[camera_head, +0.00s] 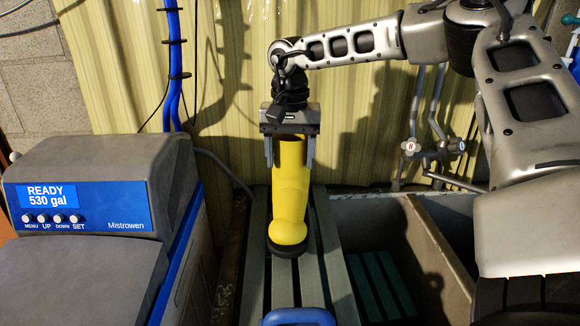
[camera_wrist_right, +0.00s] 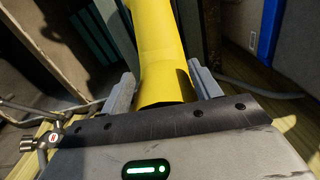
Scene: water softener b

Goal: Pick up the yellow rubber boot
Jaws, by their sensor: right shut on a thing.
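The yellow rubber boot (camera_head: 290,195) stands upright in the head view, toe toward me, with its dark sole (camera_head: 288,247) at or just above the green slatted bench. My right gripper (camera_head: 290,160) comes from above and is shut on the boot's upper shaft, one finger on each side. In the right wrist view the boot (camera_wrist_right: 160,50) runs between the two fingers (camera_wrist_right: 163,90). Whether the sole touches the slats is hard to tell. My left gripper is not in view.
The slatted bench (camera_head: 257,270) has a blue object (camera_head: 298,317) at its front edge. A grey water softener (camera_head: 100,185) with a blue display stands left. A concrete sink (camera_head: 432,240) with taps (camera_head: 410,147) lies right. A yellow corrugated wall (camera_head: 350,90) is behind.

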